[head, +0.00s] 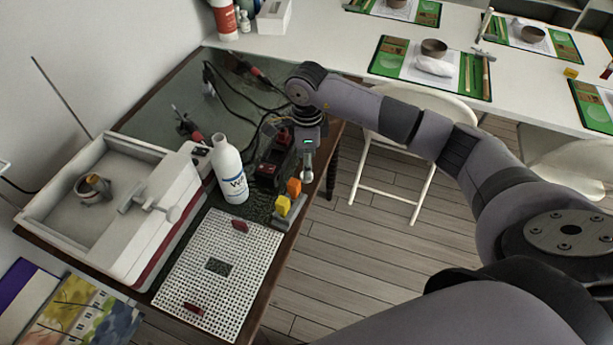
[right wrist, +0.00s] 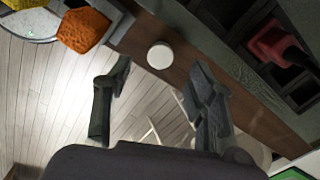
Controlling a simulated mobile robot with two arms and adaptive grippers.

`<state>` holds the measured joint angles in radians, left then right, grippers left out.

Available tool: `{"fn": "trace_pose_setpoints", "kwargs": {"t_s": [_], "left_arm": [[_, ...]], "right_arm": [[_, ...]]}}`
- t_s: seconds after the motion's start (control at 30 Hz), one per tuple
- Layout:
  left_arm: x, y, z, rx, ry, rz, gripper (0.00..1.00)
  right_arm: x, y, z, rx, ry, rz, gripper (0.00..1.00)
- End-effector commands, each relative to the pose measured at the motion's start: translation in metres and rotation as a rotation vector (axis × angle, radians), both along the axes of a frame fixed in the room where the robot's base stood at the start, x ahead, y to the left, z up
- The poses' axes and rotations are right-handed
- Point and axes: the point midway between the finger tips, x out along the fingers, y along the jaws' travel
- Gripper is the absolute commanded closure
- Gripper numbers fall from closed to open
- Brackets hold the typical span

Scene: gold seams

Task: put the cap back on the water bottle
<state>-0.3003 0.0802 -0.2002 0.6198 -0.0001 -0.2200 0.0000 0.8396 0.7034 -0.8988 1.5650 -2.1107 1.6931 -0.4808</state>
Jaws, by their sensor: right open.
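The water bottle (head: 231,172) is white with printed lettering and stands upright on the work table, with an open-looking neck. In the right wrist view a round white cap (right wrist: 160,56) lies flat on the table's brown wooden edge, ahead of my right fingertips and roughly centred between them. My right gripper (right wrist: 161,78) is open and empty, with one finger on each side. In the head view my right gripper (head: 307,168) hangs over the table's right edge, right of the bottle; I cannot clearly make out the cap there. My left gripper is not in view.
An orange block (head: 294,187) and yellow block (head: 283,204) sit in a grey holder close to the right gripper. A black and red device (head: 272,163) stands beside the bottle. A white perforated board (head: 218,270) lies in front. Open floor is to the right.

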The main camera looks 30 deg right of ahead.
Motion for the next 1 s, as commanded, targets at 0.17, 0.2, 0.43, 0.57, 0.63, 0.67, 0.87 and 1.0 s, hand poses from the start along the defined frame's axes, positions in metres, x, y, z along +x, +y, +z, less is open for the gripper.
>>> {"fn": "trace_pose_setpoints", "kwargs": {"t_s": [0.17,0.2,0.43,0.57,0.63,0.67,0.87,1.0], "left_arm": [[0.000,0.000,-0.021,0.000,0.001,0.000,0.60],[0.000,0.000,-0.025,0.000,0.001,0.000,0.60],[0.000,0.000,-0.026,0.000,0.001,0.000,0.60],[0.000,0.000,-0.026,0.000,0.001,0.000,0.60],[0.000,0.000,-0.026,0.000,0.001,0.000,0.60],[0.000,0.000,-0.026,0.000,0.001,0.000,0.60],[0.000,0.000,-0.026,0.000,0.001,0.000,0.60],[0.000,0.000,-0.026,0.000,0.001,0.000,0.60]], "right_arm": [[-0.002,-0.003,-0.034,0.000,0.003,-0.002,0.49],[-0.002,-0.003,-0.040,0.000,0.003,-0.001,0.49],[-0.001,-0.003,-0.044,0.000,0.000,0.000,0.49],[-0.001,-0.003,-0.044,0.000,0.000,0.000,0.49],[-0.001,-0.003,-0.044,0.000,0.000,0.000,0.49],[-0.001,-0.003,-0.044,0.000,0.000,0.000,0.51],[-0.001,-0.003,-0.044,-0.001,0.000,0.000,0.64],[-0.001,-0.003,-0.044,-0.001,0.000,0.000,0.73]]}}
